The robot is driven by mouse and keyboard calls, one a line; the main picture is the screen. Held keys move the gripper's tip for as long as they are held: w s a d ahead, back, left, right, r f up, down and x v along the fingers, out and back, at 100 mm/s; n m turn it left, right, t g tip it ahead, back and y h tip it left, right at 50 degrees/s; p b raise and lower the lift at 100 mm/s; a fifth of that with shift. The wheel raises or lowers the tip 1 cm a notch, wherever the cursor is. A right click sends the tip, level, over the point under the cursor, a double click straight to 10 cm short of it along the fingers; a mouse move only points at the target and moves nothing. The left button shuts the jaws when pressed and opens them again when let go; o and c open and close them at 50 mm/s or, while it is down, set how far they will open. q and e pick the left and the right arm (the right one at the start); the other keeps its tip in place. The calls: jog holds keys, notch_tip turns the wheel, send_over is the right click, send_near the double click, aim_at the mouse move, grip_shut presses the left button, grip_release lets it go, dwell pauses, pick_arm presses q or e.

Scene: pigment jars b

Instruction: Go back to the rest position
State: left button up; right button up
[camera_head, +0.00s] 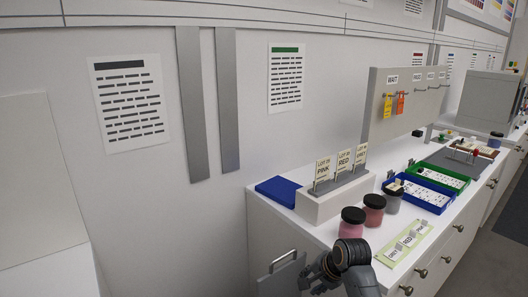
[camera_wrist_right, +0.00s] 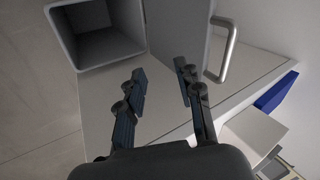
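My right gripper (camera_wrist_right: 160,70) is open in the right wrist view, with nothing between its fingers. It is near the counter's left end, by a grey panel with a metal handle (camera_wrist_right: 228,50). In the head view my right arm (camera_head: 345,265) comes in at the bottom, in front of the counter's near left corner; its fingertips are hard to make out there. My left gripper is not in view. Three dark-lidded jars, pink (camera_head: 351,228), red (camera_head: 373,217) and greyish (camera_head: 392,204), stand upright on the counter, apart from my gripper.
A white block (camera_head: 325,207) with lot cards stands behind the jars. A pale green label strip (camera_head: 392,256) lies before them. Blue (camera_head: 434,207) and green (camera_head: 459,186) trays are farther right. An open grey bin (camera_wrist_right: 75,48) is left of the handle in the wrist view.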

jog(key=s+d+f+n+h, duration=0.1)
jog(key=s+f+n, duration=0.15)
jog(key=s, duration=0.35)
jog(key=s+d+f+n, duration=0.1)
jog(key=s+d+f, duration=0.1)
jog(key=s+f, duration=0.3)
jog(key=s+d+f+n+h, duration=0.1)
jog(key=s+f, duration=0.1)
jog(key=s, duration=0.5)
jog(key=s+d+r+n+g, duration=0.1)
jog(key=s+d+n, duration=0.15)
jog(key=s, duration=0.75)
jog(key=s+d+r+n+g, duration=0.1)
jog(key=s+r+n, duration=0.15)
jog(key=s, duration=0.75)
notch_tip(320, 180, down, 26)
jog(key=s+f+n+g, duration=0.1)
jog(key=s+d+f+g+h, duration=0.1)
jog(key=s+d+f, duration=0.1)
jog(key=s+f, duration=1.4)
jog(key=shift+s+d+f, duration=0.2)
jog(key=shift+s+f, duration=0.05)
jog(key=shift+s, duration=0.4)
